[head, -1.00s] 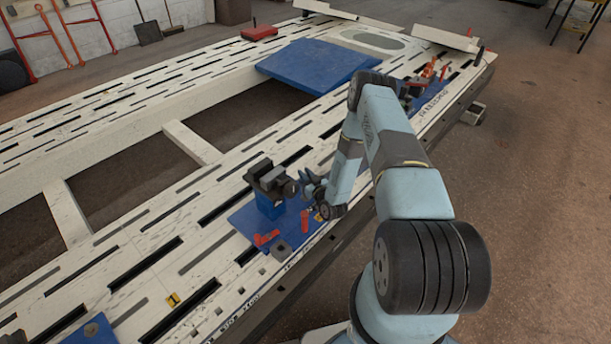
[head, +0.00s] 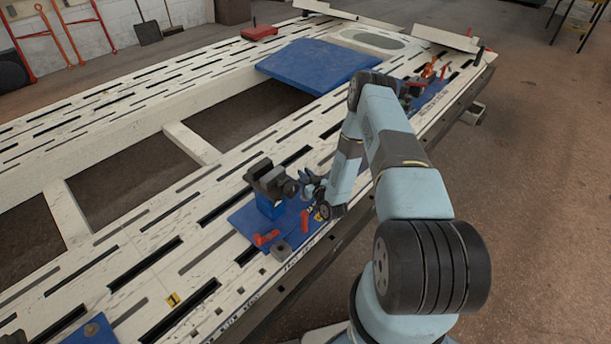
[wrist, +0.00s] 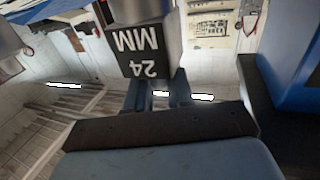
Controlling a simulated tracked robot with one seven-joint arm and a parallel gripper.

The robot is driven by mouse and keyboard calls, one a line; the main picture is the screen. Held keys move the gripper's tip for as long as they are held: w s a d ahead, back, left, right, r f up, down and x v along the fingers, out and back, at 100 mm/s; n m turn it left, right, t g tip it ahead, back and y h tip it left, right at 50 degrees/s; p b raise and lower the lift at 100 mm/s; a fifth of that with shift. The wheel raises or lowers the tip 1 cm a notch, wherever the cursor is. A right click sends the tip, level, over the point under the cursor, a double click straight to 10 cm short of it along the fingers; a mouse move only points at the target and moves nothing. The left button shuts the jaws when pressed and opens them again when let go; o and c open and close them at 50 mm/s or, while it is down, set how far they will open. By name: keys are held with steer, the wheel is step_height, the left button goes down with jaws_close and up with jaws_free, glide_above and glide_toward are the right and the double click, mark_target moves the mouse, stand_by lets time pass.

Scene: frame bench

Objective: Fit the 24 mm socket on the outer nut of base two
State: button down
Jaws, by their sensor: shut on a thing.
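My gripper (head: 311,186) is shut on the dark socket (wrist: 143,52), whose pale "24 MM" marking is upside down in the wrist view. Both fingers (wrist: 158,88) are close around its lower part there. In the head view my gripper is just right of a dark clamp-like block (head: 268,178) on a blue post (head: 269,207), above the middle blue base plate (head: 245,222). A grey nut-like piece with a dark centre (head: 281,250) sits at that plate's near edge, apart from my gripper. I cannot tell which base is base two. The socket is not clearly separable in the head view.
Another blue plate (head: 92,331) lies at the lower left, and a far base with red parts (head: 428,80) at the upper right. The blue post fills the wrist view's right side (wrist: 293,48). The slotted white rail (head: 130,255) is mostly clear.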

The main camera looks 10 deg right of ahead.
steer(key=shift+f, duration=1.8)
steer(key=c, duration=0.9)
jaws_free()
steer(key=v, duration=1.3)
steer(key=shift+s, duration=0.4)
